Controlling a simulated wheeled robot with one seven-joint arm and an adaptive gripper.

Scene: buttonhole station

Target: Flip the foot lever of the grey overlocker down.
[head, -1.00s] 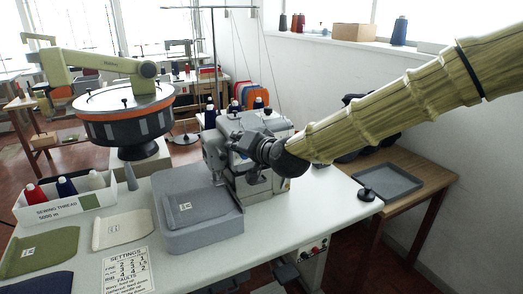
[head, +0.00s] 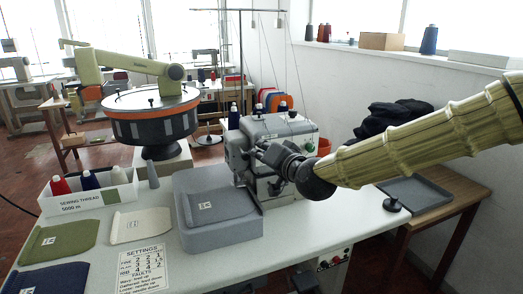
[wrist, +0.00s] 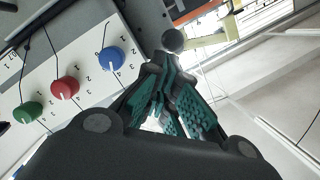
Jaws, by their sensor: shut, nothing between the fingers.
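The grey overlocker (head: 290,127) stands on the white table, right of the grey fabric-covered block. My gripper (head: 268,154) is at its front, fingers toward the machine, and hides part of the front. In the wrist view my gripper (wrist: 170,75) is shut and empty, with teal pads on the fingers. A dark round knob on a lever (wrist: 173,40) shows just beyond the fingertips. It looks like the foot lever, but I cannot tell whether the fingers touch it. The lever cannot be made out in the head view.
Green (wrist: 28,112), red (wrist: 65,88) and blue (wrist: 112,58) dials sit on the machine face, left of the fingers in the wrist view. A thread stand (head: 241,60) rises behind the overlocker. A grey tray (head: 412,192) lies on the wooden side table at the right.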

